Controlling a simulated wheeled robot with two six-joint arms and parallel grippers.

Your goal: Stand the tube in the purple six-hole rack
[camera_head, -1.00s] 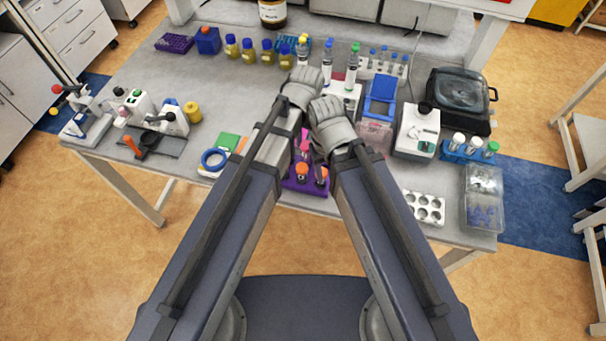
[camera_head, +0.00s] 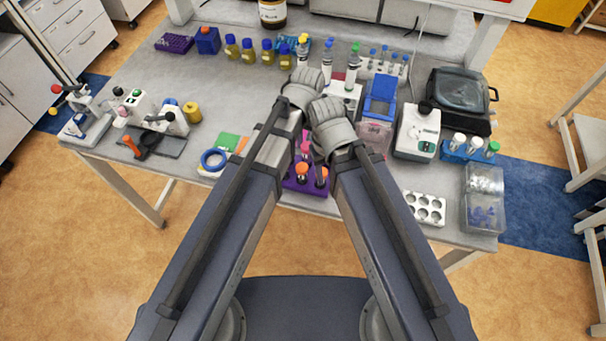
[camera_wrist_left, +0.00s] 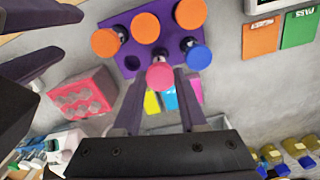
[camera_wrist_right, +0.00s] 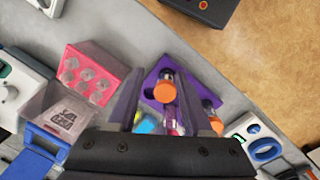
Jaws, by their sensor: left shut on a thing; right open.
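The purple rack (camera_wrist_left: 116,60) shows in the left wrist view with several capped tubes around its holes, orange- and pink-capped, and an empty hole. In the head view the rack (camera_head: 292,187) is partly covered by my forearms.
A pink box (camera_wrist_right: 92,74) stands beside the rack. A blue ring (camera_head: 213,160) and green card (camera_head: 229,142) lie left of it. A white holed block (camera_head: 425,207) and clear box (camera_head: 484,197) stand at the right. Bare table (camera_head: 220,105) lies left of my wrists.

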